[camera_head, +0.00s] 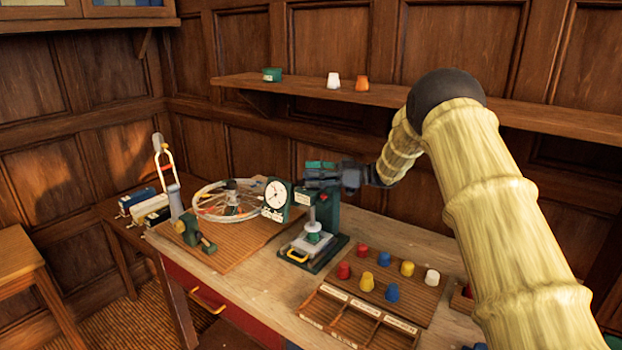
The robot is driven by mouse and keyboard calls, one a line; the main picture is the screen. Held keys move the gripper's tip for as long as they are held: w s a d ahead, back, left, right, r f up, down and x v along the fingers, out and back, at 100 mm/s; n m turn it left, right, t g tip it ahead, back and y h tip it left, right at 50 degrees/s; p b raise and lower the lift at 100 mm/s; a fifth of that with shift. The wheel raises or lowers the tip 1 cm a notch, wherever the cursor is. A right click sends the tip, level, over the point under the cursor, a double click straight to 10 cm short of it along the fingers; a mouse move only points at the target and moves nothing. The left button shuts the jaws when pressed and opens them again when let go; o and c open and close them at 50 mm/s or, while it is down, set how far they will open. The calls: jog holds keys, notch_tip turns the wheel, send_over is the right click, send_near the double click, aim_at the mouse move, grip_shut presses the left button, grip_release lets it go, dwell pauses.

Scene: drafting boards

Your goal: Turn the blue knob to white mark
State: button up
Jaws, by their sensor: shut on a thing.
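My gripper (322,179) is dark and reaches in from the right, at the head of a green bench press (329,225). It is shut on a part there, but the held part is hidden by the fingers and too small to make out. A round white dial gauge (276,195) with a dark pointer faces left of the gripper. I cannot make out a blue knob on the press or a white mark beside it. Two blue caps, one farther back (384,258) and one nearer (392,292), stand on a wooden board to the right, apart from the gripper.
A wire wheel (228,203) and a small green vise (194,234) stand left of the press. Red, yellow and white caps share the wooden board (431,302). A wall shelf (440,105) runs behind my arm. Bare tabletop (262,283) lies in front of the press.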

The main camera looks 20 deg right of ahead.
jog(key=shift+f+n+g+y+b, duration=0.1)
jog(key=shift+n+g+y+b, duration=0.3)
jog(key=shift+n+g, duration=0.85)
jog(key=shift+g, duration=0.65)
jog(key=o, duration=1)
jog(key=shift+d, duration=0.1)
jog(key=d, duration=0.4)
jog(key=s+d, duration=0.1)
jog(key=d, duration=0.6)
jog(key=shift+s+d, duration=0.15)
jog(key=shift+d, duration=0.25)
jog(key=shift+d, duration=0.1)
